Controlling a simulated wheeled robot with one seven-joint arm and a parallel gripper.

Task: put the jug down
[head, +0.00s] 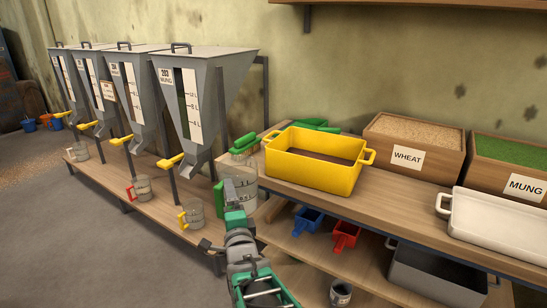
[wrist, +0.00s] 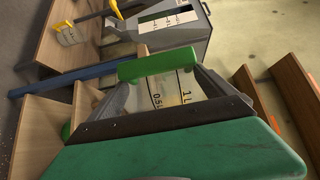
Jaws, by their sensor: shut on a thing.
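The jug (head: 245,187) is see-through with dark level marks and a green handle (head: 219,198). In the wrist view, the jug (wrist: 165,90) shows marks of 1 L and 0.5 L behind my fingers. My gripper (head: 232,190) is shut on the green handle, also seen in the wrist view (wrist: 158,66). The jug looks about upright, beside the left end of the bench and left of the yellow tub. I cannot tell whether its base touches anything; my gripper and arm hide part of it. Its contents are unclear.
The yellow tub (head: 312,174) stands on the bench (head: 395,207), with wheat (head: 407,158) and mung (head: 512,187) boxes behind. A white tray (head: 495,228) is at right. Grey hoppers (head: 205,85) stand left above a low shelf (head: 150,195) with other jugs (head: 193,214).

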